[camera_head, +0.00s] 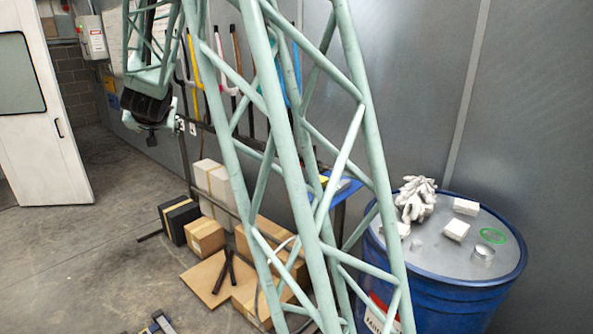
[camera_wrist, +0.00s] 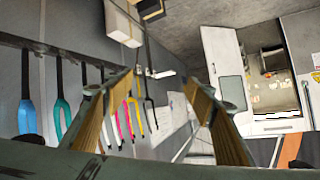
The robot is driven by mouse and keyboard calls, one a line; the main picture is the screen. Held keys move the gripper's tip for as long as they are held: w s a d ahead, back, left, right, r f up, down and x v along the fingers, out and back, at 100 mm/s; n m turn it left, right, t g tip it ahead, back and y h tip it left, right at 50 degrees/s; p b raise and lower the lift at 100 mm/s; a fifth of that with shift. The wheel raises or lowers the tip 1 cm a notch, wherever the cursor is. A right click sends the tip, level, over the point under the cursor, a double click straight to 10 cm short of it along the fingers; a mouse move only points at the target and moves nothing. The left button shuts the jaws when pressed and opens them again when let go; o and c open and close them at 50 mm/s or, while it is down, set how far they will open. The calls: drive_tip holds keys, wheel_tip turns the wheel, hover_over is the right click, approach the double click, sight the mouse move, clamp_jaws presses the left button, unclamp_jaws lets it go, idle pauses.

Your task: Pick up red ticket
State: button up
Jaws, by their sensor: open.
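I cannot make out a red ticket in either view. My gripper (camera_wrist: 160,78) is open in the wrist view, with its two fingers apart and nothing between them. Through the gap I see hanging forks and a grey wall. In the head view, a pale green lattice frame crosses the middle and hides part of the wall and floor behind it.
A blue drum (camera_head: 445,290) at the right holds gloves (camera_head: 416,198), white blocks (camera_head: 456,229) and a green ring (camera_head: 492,235). Cardboard boxes (camera_head: 204,237) stand on the floor. Coloured forks (camera_wrist: 62,112) hang on a rack. A white door (camera_head: 50,130) stands left; floor before it is clear.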

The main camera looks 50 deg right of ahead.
drive_tip(key=w+d+f+m+g+h, duration=0.15)
drive_tip(key=d+f, duration=0.25)
drive_tip(key=d, duration=0.5)
drive_tip(key=d+f+m+g+h, duration=0.1)
drive_tip(key=d+f+m+h, duration=0.15)
drive_tip(key=d+f, duration=0.4)
drive_tip(key=w+d+f+m+g+h, duration=0.1)
drive_tip(key=d+f+h, duration=0.2)
drive_tip(key=d, duration=0.8)
drive_tip(key=s+d+f+m+g+h, duration=0.5)
drive_tip(key=s+d+f+g, duration=0.4)
drive_tip(key=s+d+f, duration=0.6)
wheel_tip(320, 180, down, 2)
drive_tip(key=shift+s+d+f, duration=0.1)
drive_tip(key=shift+s+d, duration=0.25)
drive_tip(key=shift+d, duration=0.25)
drive_tip(key=shift+g, duration=0.25)
drive_tip(key=shift+d, duration=0.15)
drive_tip(key=d, duration=0.8)
drive_tip(key=shift+s+d+b, duration=0.15)
drive_tip(key=shift+s+b, duration=0.2)
drive_tip(key=shift+s, duration=0.05)
drive_tip(key=shift+d, duration=0.1)
